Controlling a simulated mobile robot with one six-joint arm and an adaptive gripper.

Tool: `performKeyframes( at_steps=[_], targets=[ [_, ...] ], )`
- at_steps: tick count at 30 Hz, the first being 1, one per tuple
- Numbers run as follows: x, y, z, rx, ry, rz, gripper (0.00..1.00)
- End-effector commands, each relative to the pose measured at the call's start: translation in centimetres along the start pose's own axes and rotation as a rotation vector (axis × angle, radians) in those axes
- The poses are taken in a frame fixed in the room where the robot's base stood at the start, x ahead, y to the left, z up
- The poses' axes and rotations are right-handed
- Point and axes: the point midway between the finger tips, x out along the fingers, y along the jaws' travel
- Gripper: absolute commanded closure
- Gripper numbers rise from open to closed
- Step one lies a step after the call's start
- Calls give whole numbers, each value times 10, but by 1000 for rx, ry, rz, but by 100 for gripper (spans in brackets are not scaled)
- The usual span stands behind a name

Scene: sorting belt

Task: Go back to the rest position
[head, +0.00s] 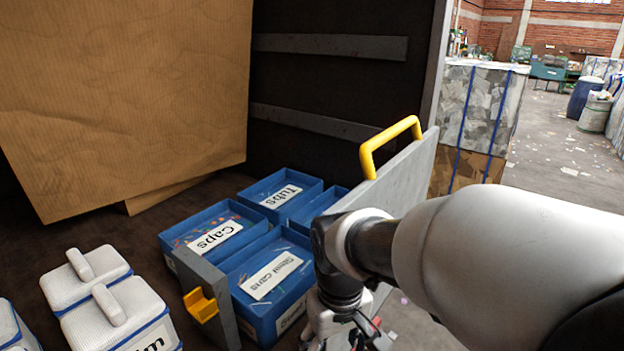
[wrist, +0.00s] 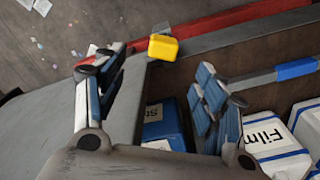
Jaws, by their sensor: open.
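My gripper (wrist: 158,68) is open in the wrist view, its two blue-and-grey fingers spread apart with nothing held between them. A grey panel edge with a yellow catch (wrist: 163,47) shows beyond and between the fingers. In the head view my white arm reaches in from the right, and my gripper (head: 345,325) hangs down at the bottom edge, partly cut off. It is beside the blue bins, at the grey panel with the yellow handle (head: 390,143).
Blue bins labelled Tubs (head: 281,196), Caps (head: 214,236) and Steel cans (head: 271,275) stand behind the panel. White lidded boxes (head: 110,300) are at lower left; one labelled Film (wrist: 268,135) shows in the wrist view. A cardboard sheet (head: 125,90) leans behind. Open floor (head: 560,140) lies right.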

Motion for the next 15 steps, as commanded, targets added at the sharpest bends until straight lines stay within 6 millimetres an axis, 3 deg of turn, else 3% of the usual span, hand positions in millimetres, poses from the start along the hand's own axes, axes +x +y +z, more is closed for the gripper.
performKeyframes(
  at_steps=[7, 15],
  targets=[
    [-27, 32, 66, 157, 171, 26, 35],
    [-26, 46, 134, 309, 330, 65, 35]
  ],
)
